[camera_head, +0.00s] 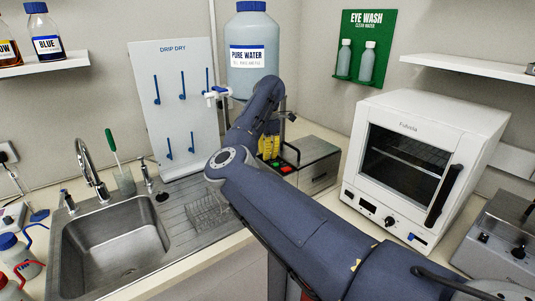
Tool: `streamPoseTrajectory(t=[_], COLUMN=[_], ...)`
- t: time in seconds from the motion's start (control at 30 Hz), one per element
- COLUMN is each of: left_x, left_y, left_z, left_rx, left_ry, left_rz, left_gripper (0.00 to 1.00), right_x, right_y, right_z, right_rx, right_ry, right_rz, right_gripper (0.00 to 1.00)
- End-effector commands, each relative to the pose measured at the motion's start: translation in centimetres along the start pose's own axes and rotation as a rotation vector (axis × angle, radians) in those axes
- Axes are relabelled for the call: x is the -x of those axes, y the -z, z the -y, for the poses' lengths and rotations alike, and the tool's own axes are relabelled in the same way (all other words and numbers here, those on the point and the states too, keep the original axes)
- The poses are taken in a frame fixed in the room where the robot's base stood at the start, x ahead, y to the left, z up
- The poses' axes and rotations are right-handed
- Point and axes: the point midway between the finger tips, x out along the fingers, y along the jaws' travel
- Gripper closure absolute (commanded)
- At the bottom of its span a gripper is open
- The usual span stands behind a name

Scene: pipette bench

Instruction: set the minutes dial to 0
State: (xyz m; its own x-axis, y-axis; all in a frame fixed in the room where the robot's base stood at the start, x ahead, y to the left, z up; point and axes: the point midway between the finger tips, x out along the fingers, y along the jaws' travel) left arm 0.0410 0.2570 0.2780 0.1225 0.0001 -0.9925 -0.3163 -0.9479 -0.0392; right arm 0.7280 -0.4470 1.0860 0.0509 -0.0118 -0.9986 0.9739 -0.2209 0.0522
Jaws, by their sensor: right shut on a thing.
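My right gripper (269,147) points down over the grey metal box (315,168) at the back of the bench, beside the sink's draining board. Its yellow fingers are shut at the box's top panel, on what looks like the minutes dial. The dial is hidden by the fingers and my arm, so its setting cannot be read. My left gripper is not in view.
A white oven (408,160) stands right of the box. A large pure water bottle (252,40) and drip dry board (172,110) rise behind. A wire rack (208,214) stands on the draining board beside the sink (115,250), close to my elbow.

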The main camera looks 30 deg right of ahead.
Motion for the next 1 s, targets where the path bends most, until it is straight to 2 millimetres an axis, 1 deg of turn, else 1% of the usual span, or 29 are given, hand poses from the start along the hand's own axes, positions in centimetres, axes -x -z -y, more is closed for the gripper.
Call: streamPoseTrajectory(t=[0.5,0.7,1.0], left_x=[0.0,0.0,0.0], left_y=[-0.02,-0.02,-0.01], left_z=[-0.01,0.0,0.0], left_rx=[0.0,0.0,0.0], left_ry=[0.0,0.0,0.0], left_rz=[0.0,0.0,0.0], left_gripper=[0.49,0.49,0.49], right_x=[0.0,-0.01,0.0], right_y=[-0.05,-0.05,-0.08], right_z=[0.02,0.02,0.01], right_rx=[0.338,0.419,0.463], right_ry=[0.001,0.001,0.001], right_rz=[-0.017,-0.022,-0.023], right_gripper=[1.0,1.0,1.0])
